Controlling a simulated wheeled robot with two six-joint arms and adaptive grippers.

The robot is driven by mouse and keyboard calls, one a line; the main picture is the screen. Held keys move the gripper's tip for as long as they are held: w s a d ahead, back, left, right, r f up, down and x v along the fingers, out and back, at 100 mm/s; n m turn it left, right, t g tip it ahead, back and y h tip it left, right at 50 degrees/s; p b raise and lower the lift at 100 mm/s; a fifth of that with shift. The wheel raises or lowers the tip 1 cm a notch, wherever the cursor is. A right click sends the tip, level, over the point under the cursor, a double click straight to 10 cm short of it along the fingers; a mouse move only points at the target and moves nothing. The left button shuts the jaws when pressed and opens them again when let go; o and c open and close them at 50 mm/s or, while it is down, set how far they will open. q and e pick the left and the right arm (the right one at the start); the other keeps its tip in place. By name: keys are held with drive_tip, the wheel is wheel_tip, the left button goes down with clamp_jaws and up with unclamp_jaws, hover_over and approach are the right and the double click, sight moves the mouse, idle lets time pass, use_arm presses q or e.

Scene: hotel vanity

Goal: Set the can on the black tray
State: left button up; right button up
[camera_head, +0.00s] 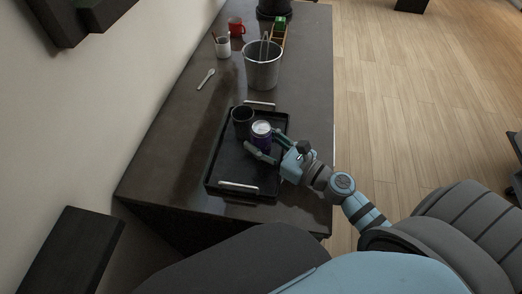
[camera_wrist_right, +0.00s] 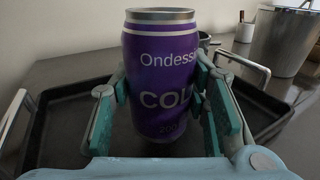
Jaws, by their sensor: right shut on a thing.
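The purple can (camera_head: 261,131) is upright over the black tray (camera_head: 222,178), next to a black cup (camera_head: 242,118) on the tray. My right gripper (camera_head: 265,145) has its fingers on both sides of the can and is shut on it. In the right wrist view the can (camera_wrist_right: 162,75) stands upright between the teal finger pads, with white lettering showing. Its base is low against the tray, but I cannot tell whether it touches. The tray (camera_wrist_right: 70,125) shows around it with metal handles. My left gripper is not in view.
A metal bucket (camera_head: 262,66) with tongs stands beyond the tray. The tray's near part is clear.

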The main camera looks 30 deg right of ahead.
drive_tip(key=shift+w+f, duration=0.15)
drive_tip(key=shift+f, duration=0.5)
drive_tip(key=shift+w+a+r, duration=0.1)
drive_tip(key=shift+r, duration=0.05)
drive_tip(key=o, duration=1.3)
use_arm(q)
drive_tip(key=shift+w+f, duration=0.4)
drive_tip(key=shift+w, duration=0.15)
